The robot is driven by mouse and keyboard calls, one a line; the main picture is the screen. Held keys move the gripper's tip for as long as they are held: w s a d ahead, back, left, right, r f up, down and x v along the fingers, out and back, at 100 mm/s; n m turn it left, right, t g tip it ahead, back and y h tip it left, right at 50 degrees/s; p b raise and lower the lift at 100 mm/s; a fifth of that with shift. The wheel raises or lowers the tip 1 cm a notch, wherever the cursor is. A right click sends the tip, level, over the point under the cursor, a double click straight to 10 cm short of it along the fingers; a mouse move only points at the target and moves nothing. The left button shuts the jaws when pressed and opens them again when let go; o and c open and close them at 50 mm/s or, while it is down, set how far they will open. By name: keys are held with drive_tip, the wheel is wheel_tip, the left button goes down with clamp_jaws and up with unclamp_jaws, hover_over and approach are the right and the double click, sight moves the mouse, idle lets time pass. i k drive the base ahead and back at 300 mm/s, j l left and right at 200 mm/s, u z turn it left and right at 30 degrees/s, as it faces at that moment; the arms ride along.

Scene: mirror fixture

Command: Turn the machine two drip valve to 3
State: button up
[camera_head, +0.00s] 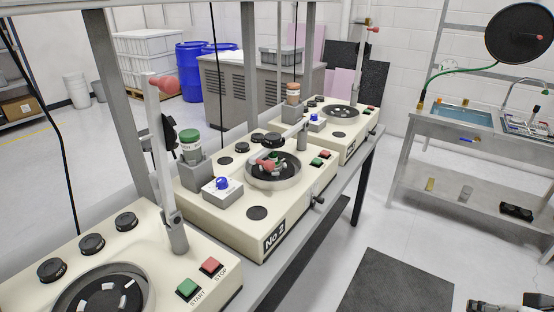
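Machine two (228,222) is the middle cream machine, with a "No.2" label on its front. A blue knob (222,184) on a small white block sits on its left part, in front of a grey holder with a green-capped bottle (190,143). This knob looks like the drip valve; its number marks are too small to read. A dark and silver piece at the bottom right edge, probably part of my gripper (482,306), is cut off by the frame. It is well to the right of machine two and touches no machine. Its fingers cannot be made out.
A similar machine (215,283) with START and STOP buttons stands at the front left, and another (352,150) behind machine two. A round bowl (273,172) and upright arm posts stand nearby. A sink bench (420,128) is at right. Floor between is open, with a dark mat (395,285).

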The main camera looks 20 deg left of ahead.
sight(222, 184)
drive_tip(key=u, duration=1.35)
